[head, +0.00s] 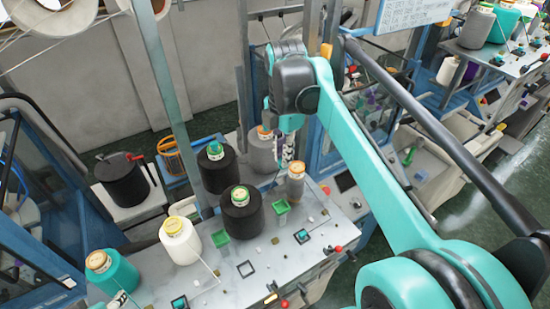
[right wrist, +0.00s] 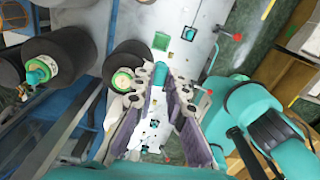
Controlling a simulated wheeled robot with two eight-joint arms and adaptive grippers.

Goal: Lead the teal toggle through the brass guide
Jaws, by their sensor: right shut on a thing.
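My right gripper (head: 287,157) points down over the grey machine table, beside a grey-brown yarn cone with an orange top. In the right wrist view its two fingers (right wrist: 164,80) are closed in on a small teal piece, which looks like the teal toggle (right wrist: 160,74). In the head view the toggle cannot be made out at the fingertips. I cannot pick out the brass guide in either view. A patch of light and dark parts at the bottom left edge of the head view may be my left gripper (head: 118,300); its fingers cannot be read.
Black cones (head: 241,215), a white cone (head: 180,242) and a teal cone (head: 112,272) stand on the table (head: 330,265). Small green trays (head: 281,207) lie between them. A blue-framed machine and grey posts rise close behind my right gripper. Red knobs line the front edge.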

